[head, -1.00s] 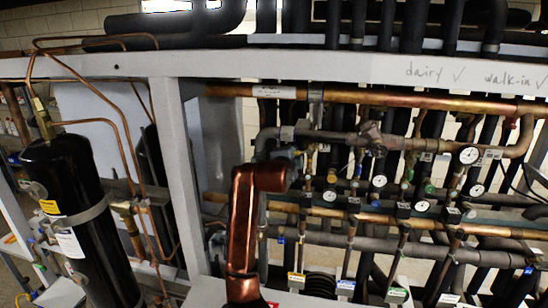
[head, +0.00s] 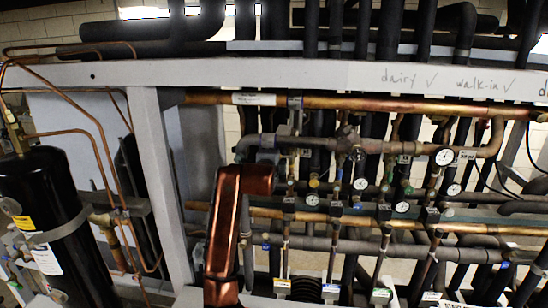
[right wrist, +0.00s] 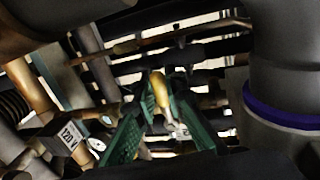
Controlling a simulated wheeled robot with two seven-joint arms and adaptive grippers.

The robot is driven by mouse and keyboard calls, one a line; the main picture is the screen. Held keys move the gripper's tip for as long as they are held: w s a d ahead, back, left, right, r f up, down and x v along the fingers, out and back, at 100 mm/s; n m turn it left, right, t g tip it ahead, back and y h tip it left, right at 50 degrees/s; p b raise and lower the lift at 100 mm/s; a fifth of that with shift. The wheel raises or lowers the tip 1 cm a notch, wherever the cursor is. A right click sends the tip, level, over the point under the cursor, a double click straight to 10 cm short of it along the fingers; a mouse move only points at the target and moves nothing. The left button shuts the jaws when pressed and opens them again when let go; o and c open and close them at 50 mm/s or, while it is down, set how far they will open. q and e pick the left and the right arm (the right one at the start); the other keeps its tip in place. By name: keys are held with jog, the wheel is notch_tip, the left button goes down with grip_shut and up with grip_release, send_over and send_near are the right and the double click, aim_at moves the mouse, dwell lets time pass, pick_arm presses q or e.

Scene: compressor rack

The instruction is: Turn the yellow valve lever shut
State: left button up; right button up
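The yellow valve lever (right wrist: 160,91) shows in the right wrist view, near the middle, with its long handle pointing up and a pale metal part at its lower end. My right gripper (right wrist: 158,128) has two green fingers spread apart, one on each side below the lever. The lever lies between or just beyond the fingertips; I cannot tell whether they touch it. I cannot make out the lever or either gripper clearly in the head view. My left gripper is in neither current view.
The rack has a copper pipe (head: 350,104) and several gauges, including a white gauge (head: 445,156). A black tank (head: 45,205) stands at the left, beside a grey upright post (head: 160,180). In the right wrist view, a "120 V" box (right wrist: 60,137) sits left of the fingers.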

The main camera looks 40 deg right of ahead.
jog(key=o, duration=0.5)
jog(key=shift+s+d+r, duration=0.1)
jog(key=shift+s, duration=0.35)
jog(key=shift+w, duration=0.3)
jog(key=v, duration=1.2)
